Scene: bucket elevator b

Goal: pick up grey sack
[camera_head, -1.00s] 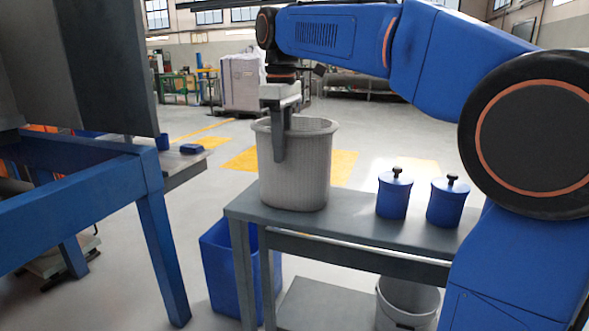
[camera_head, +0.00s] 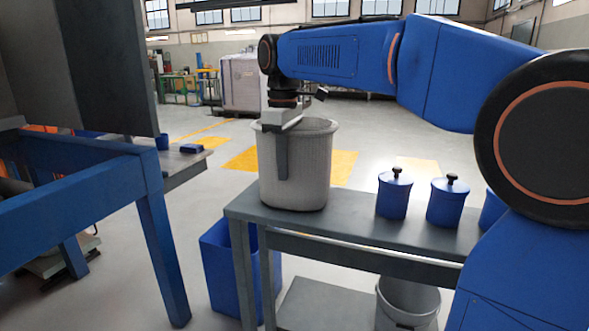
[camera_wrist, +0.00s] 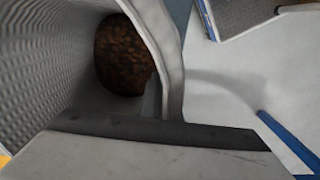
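The grey sack (camera_head: 312,170), a ribbed, open-topped container, stands upright on the near left part of a grey table. My gripper (camera_head: 283,172) is at the left side of its rim, pointing down. One finger shows against the sack's front left side; the other is hidden in the head view. In the wrist view, the sack (camera_wrist: 50,60) is open towards me, with brown lumpy contents (camera_wrist: 122,58) at the bottom. A grey finger part shows close to the inside of its wall. Whether the fingers press on the wall cannot be told.
The grey table (camera_head: 350,228) also holds blue lidded jars (camera_head: 394,196) right of the sack. A blue bin (camera_head: 226,268) stands below on the floor, and a grey bucket (camera_head: 408,302) is under the table. A blue-framed stand (camera_head: 85,205) is at left.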

